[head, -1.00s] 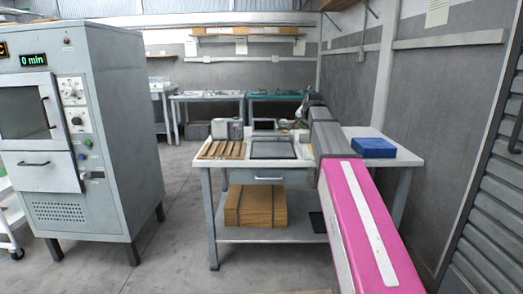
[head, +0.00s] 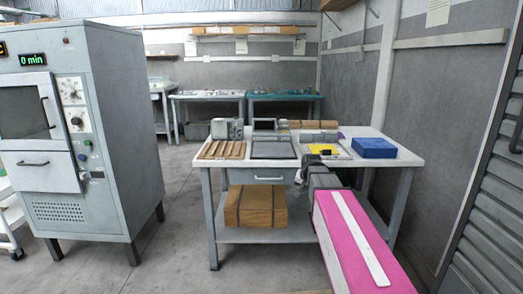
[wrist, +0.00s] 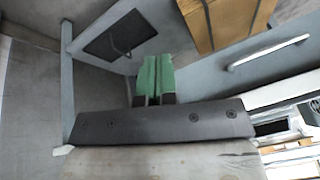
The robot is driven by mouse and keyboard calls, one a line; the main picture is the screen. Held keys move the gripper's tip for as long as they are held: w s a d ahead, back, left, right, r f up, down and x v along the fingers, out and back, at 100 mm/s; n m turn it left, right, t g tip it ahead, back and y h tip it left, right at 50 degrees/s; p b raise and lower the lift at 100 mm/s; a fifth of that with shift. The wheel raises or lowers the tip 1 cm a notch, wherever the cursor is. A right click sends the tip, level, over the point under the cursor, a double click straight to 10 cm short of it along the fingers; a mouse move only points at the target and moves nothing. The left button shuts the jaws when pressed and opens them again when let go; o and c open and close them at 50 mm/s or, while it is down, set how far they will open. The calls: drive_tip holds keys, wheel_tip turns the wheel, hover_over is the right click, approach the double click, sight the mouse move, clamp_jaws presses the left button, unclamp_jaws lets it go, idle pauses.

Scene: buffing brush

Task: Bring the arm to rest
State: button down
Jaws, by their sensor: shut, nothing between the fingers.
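My arm, with its pink link (head: 362,245), reaches forward from the lower right in the head view. It ends low in front of the workbench (head: 400,160), below the level of its top. In the wrist view my gripper (wrist: 153,72) shows two green fingers side by side, shut with nothing between them. In the head view the fingers are too small to make out clearly.
The bench's drawer (head: 256,176) is close to the arm's end. On the bench are a wooden rack (head: 221,149), a dark tray (head: 272,149), a yellow sheet (head: 323,149) and a blue box (head: 374,148). A cardboard stack (head: 256,206) lies on the lower shelf.

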drive_tip(key=s+f+n+g, duration=0.3)
drive_tip(key=s+f+g, duration=0.1)
drive_tip(key=s+f, duration=1.3)
drive_tip(key=s, duration=0.4)
drive_tip(key=shift+s+f+n+g+h, duration=0.15)
drive_tip(key=shift+s+n+g+h, duration=0.15)
drive_tip(key=shift+s+n, duration=0.1)
